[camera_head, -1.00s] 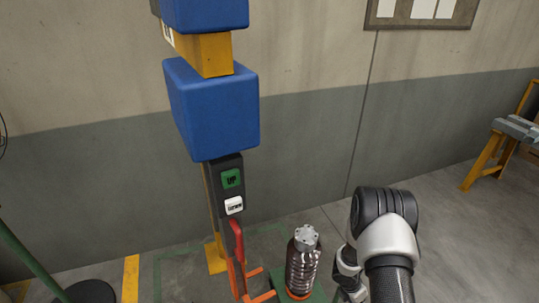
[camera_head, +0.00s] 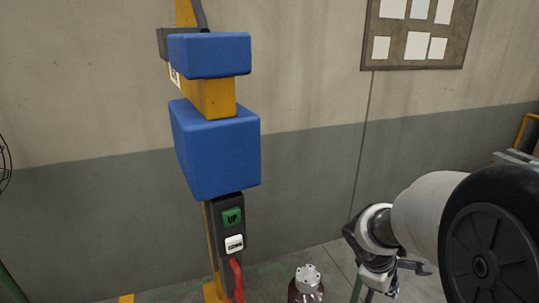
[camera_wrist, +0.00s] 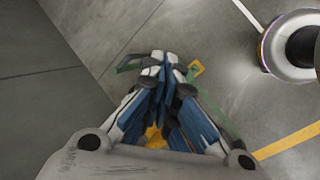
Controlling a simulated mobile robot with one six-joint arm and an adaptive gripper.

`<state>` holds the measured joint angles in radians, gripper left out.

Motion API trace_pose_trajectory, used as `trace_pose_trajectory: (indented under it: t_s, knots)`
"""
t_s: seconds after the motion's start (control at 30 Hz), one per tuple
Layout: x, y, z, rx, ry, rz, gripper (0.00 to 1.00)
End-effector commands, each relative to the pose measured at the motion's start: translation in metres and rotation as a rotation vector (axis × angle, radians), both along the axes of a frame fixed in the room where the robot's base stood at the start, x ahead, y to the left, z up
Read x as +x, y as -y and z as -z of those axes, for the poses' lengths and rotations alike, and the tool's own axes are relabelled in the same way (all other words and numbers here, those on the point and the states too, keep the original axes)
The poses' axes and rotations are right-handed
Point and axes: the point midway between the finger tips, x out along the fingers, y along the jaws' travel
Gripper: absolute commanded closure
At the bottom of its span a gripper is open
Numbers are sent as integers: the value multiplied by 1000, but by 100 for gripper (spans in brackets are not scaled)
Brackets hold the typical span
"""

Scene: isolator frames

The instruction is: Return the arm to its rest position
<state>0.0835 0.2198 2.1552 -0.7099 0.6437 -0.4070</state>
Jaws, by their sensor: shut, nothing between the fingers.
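My arm (camera_head: 425,210) is raised at the right of the head view, its large dark joint close to the camera. My gripper (camera_wrist: 160,68) is seen from behind in the wrist view, with its fingers together and nothing between them. It points down towards the grey floor. In the head view the gripper end is small and partly hidden by the wrist, so its fingertips are not clear there.
A blue padded post (camera_head: 215,150) with a green UP button (camera_head: 232,217), a white button (camera_head: 234,244) and a red handle (camera_head: 236,280) stands left of my arm. A notice board (camera_head: 369,58) hangs on the wall behind.

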Motion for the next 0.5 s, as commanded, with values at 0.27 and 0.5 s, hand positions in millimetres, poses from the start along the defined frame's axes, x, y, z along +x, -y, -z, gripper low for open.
trace_pose_trajectory:
  t_s: [0.27,0.5]
  knots:
    - [-88,-48,-81,225,222,367,100]
    - [-161,-98,-109,475,339,616,100]
